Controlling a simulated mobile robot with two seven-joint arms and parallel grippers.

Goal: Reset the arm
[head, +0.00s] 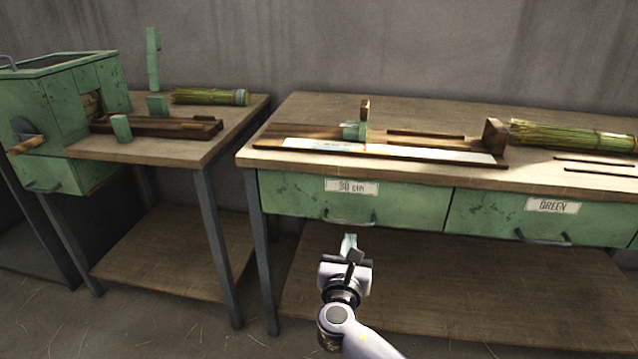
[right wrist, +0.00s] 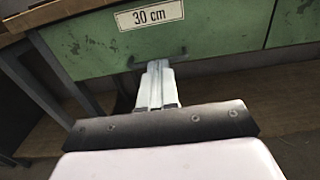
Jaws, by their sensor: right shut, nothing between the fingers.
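My right gripper (head: 350,245) is shut and empty, in front of the green drawer labelled 30 cm (head: 300,200) and just below its handle. In the right wrist view the closed fingers (right wrist: 157,85) point at the same drawer (right wrist: 90,45), near its handle. I cannot tell whether the fingertips touch the handle. The drawer looks closed. My left gripper is not in view.
The workbench (head: 400,100) carries a wooden measuring jig (head: 390,152) and a straw bundle (head: 570,136). A second table (head: 180,150) at left holds a green machine (head: 75,110) and another straw bundle (head: 205,96). A GREEN-labelled drawer (head: 490,215) is at right. Lower shelves look bare.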

